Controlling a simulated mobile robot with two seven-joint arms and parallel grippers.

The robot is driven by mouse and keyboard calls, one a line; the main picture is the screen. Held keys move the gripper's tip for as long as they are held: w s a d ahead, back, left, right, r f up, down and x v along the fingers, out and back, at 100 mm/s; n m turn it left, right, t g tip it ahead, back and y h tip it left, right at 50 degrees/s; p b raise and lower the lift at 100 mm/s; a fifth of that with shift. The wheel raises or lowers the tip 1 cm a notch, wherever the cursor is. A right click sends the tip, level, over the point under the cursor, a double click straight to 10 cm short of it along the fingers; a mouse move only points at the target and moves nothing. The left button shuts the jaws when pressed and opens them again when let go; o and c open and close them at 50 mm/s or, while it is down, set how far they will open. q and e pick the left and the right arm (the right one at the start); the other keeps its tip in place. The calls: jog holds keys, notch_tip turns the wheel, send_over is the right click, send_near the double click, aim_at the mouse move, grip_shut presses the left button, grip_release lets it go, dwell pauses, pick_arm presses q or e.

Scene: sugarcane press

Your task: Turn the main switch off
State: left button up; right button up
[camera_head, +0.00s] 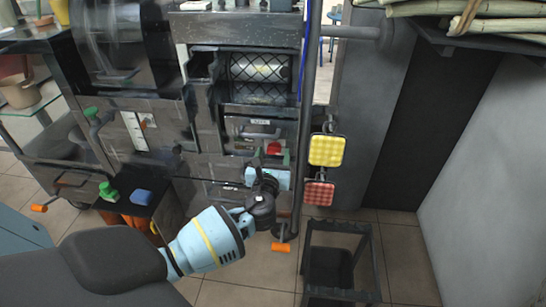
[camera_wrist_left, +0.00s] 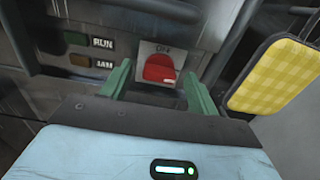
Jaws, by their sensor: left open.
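I cannot tell whether the fingers touch the knob. In the head view the gripper (camera_head: 270,164) is just below the switch. My right gripper is not in view.
RUN (camera_wrist_left: 103,42) and JAM (camera_wrist_left: 104,64) labels sit left of the switch. A yellow checked pad (camera_head: 326,150) and a red checked pad (camera_head: 318,193) hang to the right, beside a vertical pole (camera_head: 305,110). A dark frame stand (camera_head: 340,227) stands on the floor.

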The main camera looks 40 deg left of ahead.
pick_arm(q)
jog(key=c, duration=1)
